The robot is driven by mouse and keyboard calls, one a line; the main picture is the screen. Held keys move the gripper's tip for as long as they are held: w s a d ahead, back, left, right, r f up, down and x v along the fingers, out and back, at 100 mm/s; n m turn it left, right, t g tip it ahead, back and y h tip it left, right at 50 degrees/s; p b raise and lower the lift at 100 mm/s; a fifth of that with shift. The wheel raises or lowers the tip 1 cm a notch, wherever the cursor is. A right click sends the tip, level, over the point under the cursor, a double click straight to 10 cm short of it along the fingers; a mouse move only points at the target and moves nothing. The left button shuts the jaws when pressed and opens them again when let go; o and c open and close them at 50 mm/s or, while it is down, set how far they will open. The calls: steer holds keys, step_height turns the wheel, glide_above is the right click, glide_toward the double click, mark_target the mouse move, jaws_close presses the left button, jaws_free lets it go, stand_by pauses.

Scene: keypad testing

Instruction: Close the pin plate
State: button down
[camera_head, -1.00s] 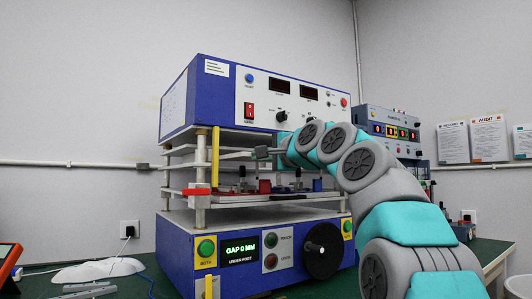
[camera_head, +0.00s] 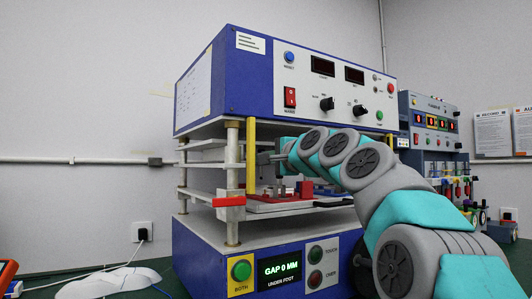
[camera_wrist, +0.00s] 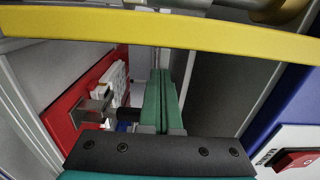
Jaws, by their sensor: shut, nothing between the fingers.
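The blue and white test machine (camera_head: 305,75) stands ahead with stacked pale plates between metal posts. I take the pale middle plate (camera_head: 203,167) as the pin plate, but cannot tell for certain. My gripper (camera_head: 264,158) is shut and empty, in the gap under the upper housing, just right of the yellow upright bar (camera_head: 251,150). In the wrist view the teal fingers (camera_wrist: 160,95) are together, beside a red fixture (camera_wrist: 62,118) with a metal clamp (camera_wrist: 96,106) and white keypad-like part (camera_wrist: 116,82). Whether the fingers touch a plate is unclear.
The yellow bar also crosses the top of the wrist view (camera_wrist: 150,27). A red-tipped block (camera_head: 229,201) juts at the machine's left front. The display (camera_head: 279,270) reads GAP 0 MM, UNDER FOOT. A second instrument (camera_head: 432,123) stands at right.

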steer(key=shift+p+x, duration=0.3)
steer(key=shift+x, duration=0.55)
steer(key=shift+r, duration=0.1)
